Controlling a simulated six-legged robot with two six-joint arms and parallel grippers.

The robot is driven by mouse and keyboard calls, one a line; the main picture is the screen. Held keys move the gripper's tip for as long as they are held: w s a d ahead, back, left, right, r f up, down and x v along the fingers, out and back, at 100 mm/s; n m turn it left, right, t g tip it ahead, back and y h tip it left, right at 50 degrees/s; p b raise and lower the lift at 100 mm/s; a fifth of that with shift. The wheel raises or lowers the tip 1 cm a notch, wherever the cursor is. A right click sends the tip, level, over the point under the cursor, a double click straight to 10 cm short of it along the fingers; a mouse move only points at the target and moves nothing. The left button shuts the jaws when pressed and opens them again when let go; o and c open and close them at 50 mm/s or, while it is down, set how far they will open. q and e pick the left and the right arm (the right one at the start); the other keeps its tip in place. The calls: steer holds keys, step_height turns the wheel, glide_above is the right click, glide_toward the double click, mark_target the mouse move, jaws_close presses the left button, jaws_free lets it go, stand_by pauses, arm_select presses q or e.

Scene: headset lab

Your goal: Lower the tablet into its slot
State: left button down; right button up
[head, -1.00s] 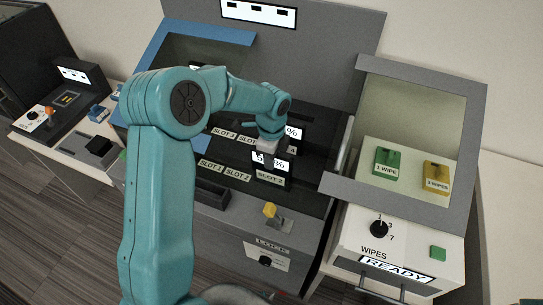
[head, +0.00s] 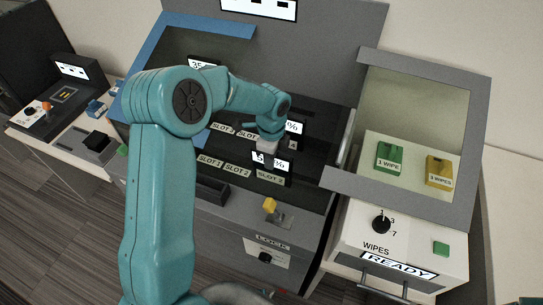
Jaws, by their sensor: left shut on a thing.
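My left arm comes in from the lower left and its gripper (head: 266,148) points down over the dark slot bay. The gripper is shut on the tablet (head: 272,164), a dark block with a white screen and a partly hidden "%" reading. The slot openings (head: 238,172) are dark, and I cannot tell whether the tablet's lower edge is inside one. My right gripper is not in view.
Another screen with "%" (head: 294,127) stands behind the gripper. A blue-edged lid (head: 190,25) stands at the bay's left. A yellow lever (head: 269,205) sits on the front above the LOCK panel. At right is a wipes cabinet with a grey-framed glass door (head: 412,100) and green button (head: 441,249).

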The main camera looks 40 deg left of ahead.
arm_select(q)
steer(key=shift+f, duration=0.15)
steer(key=c, duration=0.8)
jaws_free()
steer(key=shift+c, duration=0.2)
step_height(320, 180, up, 16)
steer(key=shift+r+p, duration=0.2)
steer(key=shift+p, duration=0.1)
